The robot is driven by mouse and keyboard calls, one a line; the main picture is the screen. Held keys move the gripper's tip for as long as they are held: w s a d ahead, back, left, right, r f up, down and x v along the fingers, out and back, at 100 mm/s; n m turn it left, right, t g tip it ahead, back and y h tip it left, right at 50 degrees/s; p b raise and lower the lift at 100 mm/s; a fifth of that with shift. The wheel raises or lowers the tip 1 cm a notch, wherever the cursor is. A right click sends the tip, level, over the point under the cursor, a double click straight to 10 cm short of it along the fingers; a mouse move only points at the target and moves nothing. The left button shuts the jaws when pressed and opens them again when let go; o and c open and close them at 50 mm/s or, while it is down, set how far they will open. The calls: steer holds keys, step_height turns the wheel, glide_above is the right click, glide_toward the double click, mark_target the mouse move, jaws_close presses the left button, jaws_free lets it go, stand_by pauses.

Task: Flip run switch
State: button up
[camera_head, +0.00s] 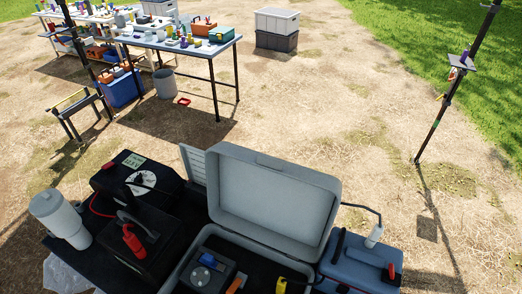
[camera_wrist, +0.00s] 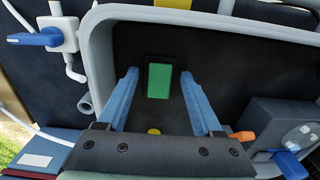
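In the wrist view a green rectangular rocker (camera_wrist: 159,82), which looks like the run switch, sits in a black frame on the dark panel inside the grey case (camera_wrist: 98,62). My gripper (camera_wrist: 158,74) is open, with its two blue fingers apart and nothing between them. The fingers flank the rocker in the picture, one on each side; I cannot tell how far above the panel they are. A yellow round spot (camera_wrist: 153,132) shows near the gripper's base. The head view shows the open case with its raised lid (camera_head: 272,197); neither the rocker nor my gripper shows there.
In the wrist view a grey box (camera_wrist: 280,125) and an orange part (camera_wrist: 242,136) lie right, and a blue-handled valve (camera_wrist: 40,39) left. In the head view a black box (camera_head: 140,245), white cylinder (camera_head: 62,220) and blue cooler (camera_head: 358,266) crowd the case. Open ground lies beyond.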

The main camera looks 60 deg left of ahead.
jaws_close()
steer(key=shift+a, duration=0.1)
steer(key=shift+w+g, duration=0.2)
steer(key=shift+g, duration=0.2)
steer(key=shift+w+a+f+g+h+b, duration=0.1)
steer(key=shift+w+g+h+b, duration=0.05)
steer(key=shift+g+h+b, duration=0.3)
steer(key=shift+w+a+f+g+h+b, duration=0.1)
steer(key=shift+g+h+b, duration=0.25)
steer(key=shift+g+b, duration=0.15)
steer(key=shift+r+g+h+b, duration=0.25)
steer(key=shift+g+h+b, duration=0.2)
steer(key=shift+g, duration=0.2)
jaws_free()
